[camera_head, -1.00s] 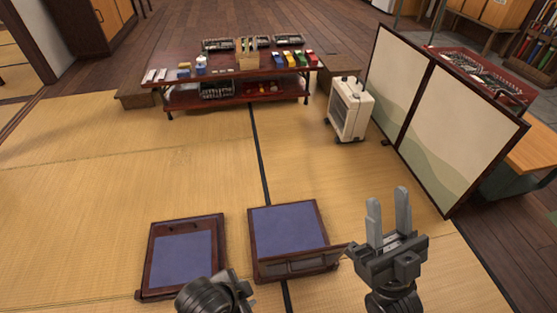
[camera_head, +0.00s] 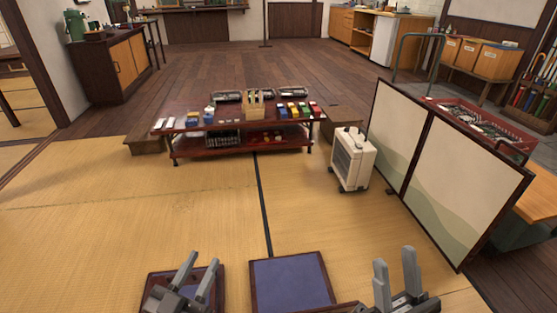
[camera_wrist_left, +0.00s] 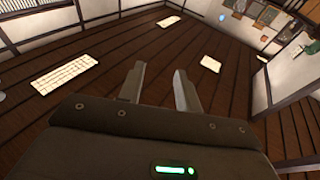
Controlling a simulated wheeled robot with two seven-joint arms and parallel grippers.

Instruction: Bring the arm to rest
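My left gripper (camera_head: 193,278) is at the bottom of the head view, in front of the left blue-topped tray seat (camera_head: 158,277). Its two grey fingers are apart with nothing between them. It also shows in the left wrist view (camera_wrist_left: 158,85), open and empty, facing a ceiling of dark boards. My right gripper (camera_head: 395,280) stands at the bottom right of the head view with its fingers pointing up. They are apart and empty. The wrist of each arm is mostly cut off by the lower edge.
A low dark red table (camera_head: 240,137) with small goods stands on the tatami ahead. A white heater (camera_head: 352,160) and a folding screen (camera_head: 455,165) are at the right. A second blue-topped seat (camera_head: 290,283) lies between my grippers. The middle tatami is clear.

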